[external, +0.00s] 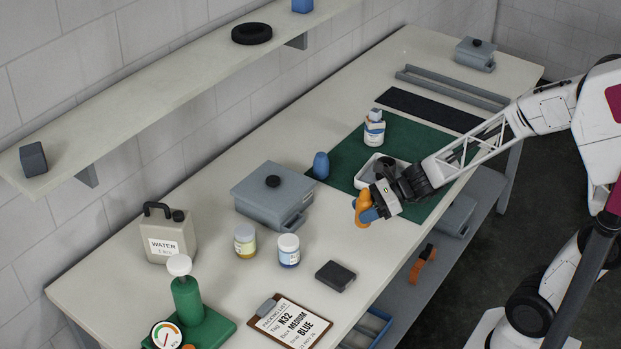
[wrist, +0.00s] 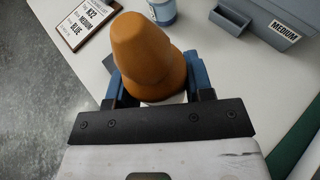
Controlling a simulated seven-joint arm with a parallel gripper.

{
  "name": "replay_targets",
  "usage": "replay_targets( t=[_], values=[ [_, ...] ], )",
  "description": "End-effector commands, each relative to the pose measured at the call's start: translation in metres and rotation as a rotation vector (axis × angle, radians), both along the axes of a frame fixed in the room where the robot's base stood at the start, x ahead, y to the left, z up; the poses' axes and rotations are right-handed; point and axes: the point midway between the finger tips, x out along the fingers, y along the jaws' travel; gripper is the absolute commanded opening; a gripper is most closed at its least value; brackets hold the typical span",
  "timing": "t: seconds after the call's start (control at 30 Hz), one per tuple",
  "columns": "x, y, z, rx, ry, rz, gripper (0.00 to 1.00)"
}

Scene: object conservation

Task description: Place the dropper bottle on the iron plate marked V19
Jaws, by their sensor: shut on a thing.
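My gripper (wrist: 160,88) is shut on an orange, rounded, bell-shaped object (wrist: 148,50), held between its blue fingers. In the external view my gripper (external: 366,208) holds the orange object (external: 359,204) above the table's front edge, near the green mat. I cannot tell whether this object is the dropper bottle. A white bottle with a blue label (external: 374,133) stands upright on the green mat, apart from my gripper. No marking V19 is readable, so I cannot identify the iron plate. A small dark slab (external: 336,276) lies on the table in front of my gripper.
A grey lidded box (external: 268,199), two jars (external: 245,240) (external: 288,252), a water can (external: 168,238) and a clipboard (external: 296,324) stand or lie farther left.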

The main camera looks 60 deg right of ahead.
Motion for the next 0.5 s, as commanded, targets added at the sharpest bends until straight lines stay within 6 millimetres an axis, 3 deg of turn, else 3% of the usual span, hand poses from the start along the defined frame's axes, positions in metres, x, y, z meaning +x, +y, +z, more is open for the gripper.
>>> replay_targets(
  t=[0.2,0.5],
  values=[
    [-0.057,0.036,-0.006,-0.001,-0.003,0.113,0.22],
    [-0.127,0.070,-0.018,-0.001,-0.001,0.247,0.22]
  ],
)
